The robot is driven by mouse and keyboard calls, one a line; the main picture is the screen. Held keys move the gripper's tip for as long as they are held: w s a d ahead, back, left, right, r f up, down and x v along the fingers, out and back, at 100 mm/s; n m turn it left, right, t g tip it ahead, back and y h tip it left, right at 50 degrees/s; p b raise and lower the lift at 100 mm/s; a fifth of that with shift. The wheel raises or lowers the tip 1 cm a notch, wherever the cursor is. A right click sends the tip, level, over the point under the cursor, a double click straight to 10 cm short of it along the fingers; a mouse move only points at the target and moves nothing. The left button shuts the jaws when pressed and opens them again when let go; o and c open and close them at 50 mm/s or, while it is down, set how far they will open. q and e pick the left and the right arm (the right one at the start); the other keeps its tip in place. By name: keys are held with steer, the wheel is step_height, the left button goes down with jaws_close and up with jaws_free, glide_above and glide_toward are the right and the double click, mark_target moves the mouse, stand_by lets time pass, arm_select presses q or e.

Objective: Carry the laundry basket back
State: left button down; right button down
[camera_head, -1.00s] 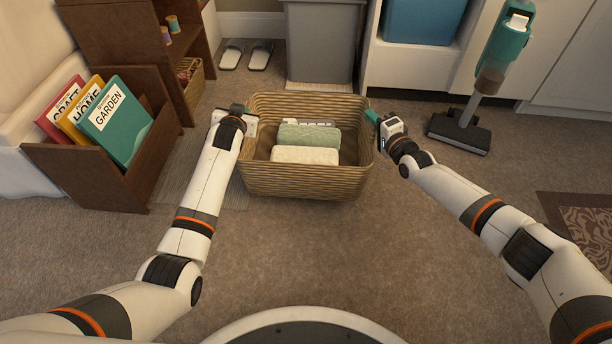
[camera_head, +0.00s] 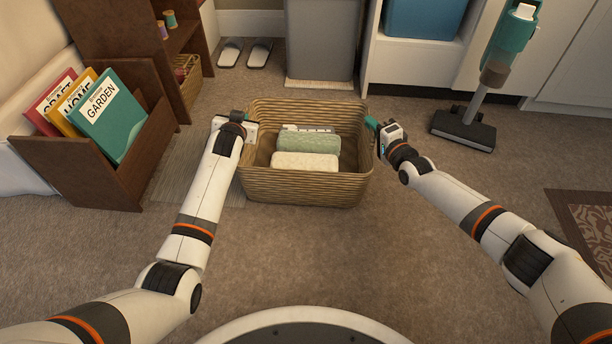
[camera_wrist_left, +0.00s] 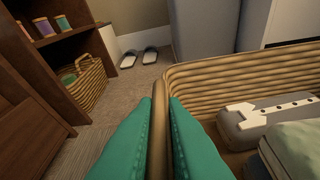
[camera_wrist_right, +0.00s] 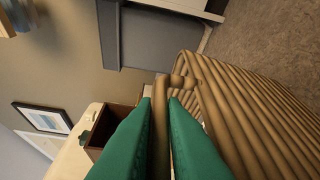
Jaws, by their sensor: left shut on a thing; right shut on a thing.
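The woven laundry basket (camera_head: 305,188) is between my two arms in the head view, with folded cloths inside: a green one (camera_head: 309,143), a cream one (camera_head: 305,161) and a grey one with a white strip behind. My left gripper (camera_head: 238,117) is at the basket's left side; in the left wrist view its teal fingers (camera_wrist_left: 160,125) are shut on the basket's rim. My right gripper (camera_head: 373,124) is at the right side; in the right wrist view its fingers (camera_wrist_right: 161,125) are shut on the rim or handle. Whether the basket touches the floor is hard to tell.
A brown magazine box (camera_head: 90,160) stands at left. Slippers (camera_head: 245,54) and a grey bin (camera_head: 322,45) are behind the basket. A stick vacuum (camera_head: 465,128) stands at right, near a patterned rug (camera_head: 590,225). The carpet in front is clear.

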arm_select(q)
steer(key=shift+d+f+b, duration=0.1)
steer(key=shift+f+b, duration=0.35)
steer(key=shift+f, duration=0.05)
arm_select(e)
steer(key=shift+a+f, duration=0.1)
steer(key=shift+f, duration=0.4)
arm_select(q)
steer(key=c, duration=1.5)
jaws_free()
arm_select(e)
steer(key=c, duration=1.5)
jaws_free()
arm_select(q)
steer(key=shift+r, duration=0.1)
